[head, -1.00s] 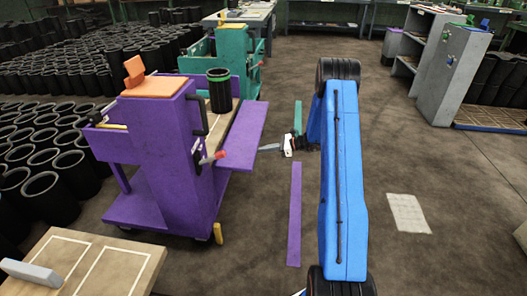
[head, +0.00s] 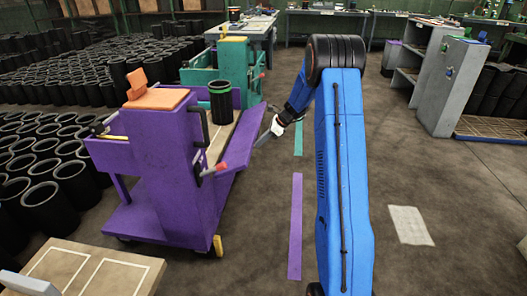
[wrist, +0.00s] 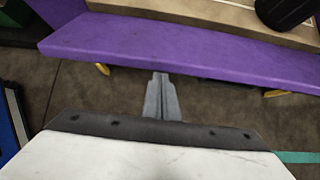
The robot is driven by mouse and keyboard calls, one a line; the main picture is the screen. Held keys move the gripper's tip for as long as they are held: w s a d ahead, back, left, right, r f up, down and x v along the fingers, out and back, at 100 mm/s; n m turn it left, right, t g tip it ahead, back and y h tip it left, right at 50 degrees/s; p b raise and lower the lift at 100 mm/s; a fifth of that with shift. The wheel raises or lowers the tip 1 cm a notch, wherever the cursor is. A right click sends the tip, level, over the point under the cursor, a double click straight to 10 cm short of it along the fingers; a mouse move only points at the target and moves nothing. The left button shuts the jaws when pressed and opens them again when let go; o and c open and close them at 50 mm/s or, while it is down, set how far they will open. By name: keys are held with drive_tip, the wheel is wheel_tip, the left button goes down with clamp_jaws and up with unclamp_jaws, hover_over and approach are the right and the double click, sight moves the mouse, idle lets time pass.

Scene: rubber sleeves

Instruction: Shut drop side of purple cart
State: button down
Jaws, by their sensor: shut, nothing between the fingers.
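The purple cart (head: 172,165) stands left of my arm. Its drop side (head: 236,145), a long purple panel, leans outward from the right edge of the deck, its outer edge raised, neither flat nor upright. It spans the upper part of the wrist view (wrist: 185,48). My gripper (head: 258,143) is shut and empty, just right of the panel's outer edge. In the wrist view the closed fingertips (wrist: 160,76) point at the panel from just below its near edge. I cannot tell whether they touch it.
A black sleeve with a green band (head: 221,103) stands on the cart's deck. A red-tipped handle (head: 215,169) sticks out at the cart's near end. A teal cart (head: 232,65) stands behind. Purple floor tape (head: 296,225) and open floor lie to the right.

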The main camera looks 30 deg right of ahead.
drive_tip(key=w+a+r+g+h, duration=0.1)
drive_tip(key=r, duration=0.1)
drive_tip(key=w+a+r+h, duration=0.1)
drive_tip(key=a+r, duration=0.1)
drive_tip(key=w+a+r+g+h, duration=0.1)
drive_tip(key=a+r+h, duration=0.1)
drive_tip(key=r, duration=0.1)
drive_tip(key=shift+w+g, duration=0.15)
drive_tip(key=shift+g, duration=0.15)
drive_tip(key=w+a+r+g+h, duration=0.3)
drive_tip(key=w+a, duration=0.3)
drive_tip(key=a, duration=0.3)
drive_tip(key=shift+w+r+h, duration=0.15)
drive_tip(key=shift+r+h, duration=0.5)
drive_tip(key=shift+h, duration=0.25)
